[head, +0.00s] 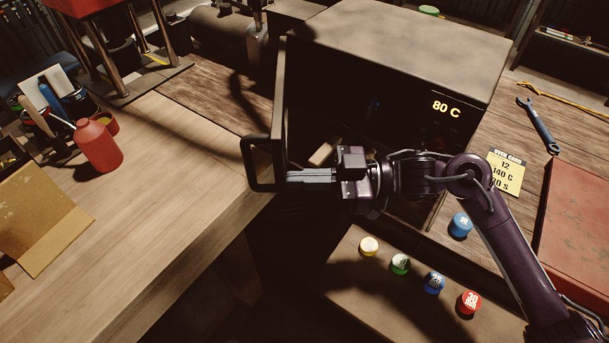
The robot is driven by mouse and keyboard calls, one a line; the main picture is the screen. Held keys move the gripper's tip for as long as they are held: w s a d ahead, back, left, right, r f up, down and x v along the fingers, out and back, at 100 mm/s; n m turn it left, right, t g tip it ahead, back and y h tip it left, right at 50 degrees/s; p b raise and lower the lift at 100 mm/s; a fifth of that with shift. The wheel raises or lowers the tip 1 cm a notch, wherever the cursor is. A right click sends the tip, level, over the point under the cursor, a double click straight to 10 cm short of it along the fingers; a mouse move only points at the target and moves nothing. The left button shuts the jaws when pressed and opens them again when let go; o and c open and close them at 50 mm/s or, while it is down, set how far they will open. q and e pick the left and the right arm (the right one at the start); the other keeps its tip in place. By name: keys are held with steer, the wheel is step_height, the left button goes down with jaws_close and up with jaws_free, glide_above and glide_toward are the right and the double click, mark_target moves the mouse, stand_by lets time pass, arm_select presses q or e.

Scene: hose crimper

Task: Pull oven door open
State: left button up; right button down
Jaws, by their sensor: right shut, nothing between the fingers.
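The oven (420,45) is a dark box on the bench with a lit "80 C" display. Its door (281,100) stands swung out at the oven's left side, seen nearly edge-on. The dark handle (250,165) is on the door's outer, left-hand face. The oven's front opening is uncovered, and its inside is dark. My right gripper (290,176) is shut and empty, with its fingers pointing left. Its tips are at the door's inner side, across the door from the handle; I cannot tell whether they touch it. My left gripper is not in view.
Yellow, green, blue and red round caps (400,264) lie on the front ledge, with another blue one (460,225) nearby. A yellow note (506,172), a wrench (538,125) and a red box (578,215) are at right. A red bottle (98,145) stands on the left bench.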

steer(key=w+a+m+t+h, duration=0.1)
steer(key=w+a+m+t, duration=0.1)
steer(key=a, duration=0.7)
steer(key=w+a+m+t+h, duration=0.1)
steer(key=w+a+m+t, duration=0.1)
steer(key=a+m+t, duration=0.2)
steer(key=shift+a+t, duration=1.5)
steer(key=shift+a, duration=1.75)
steer(key=shift+d, duration=0.1)
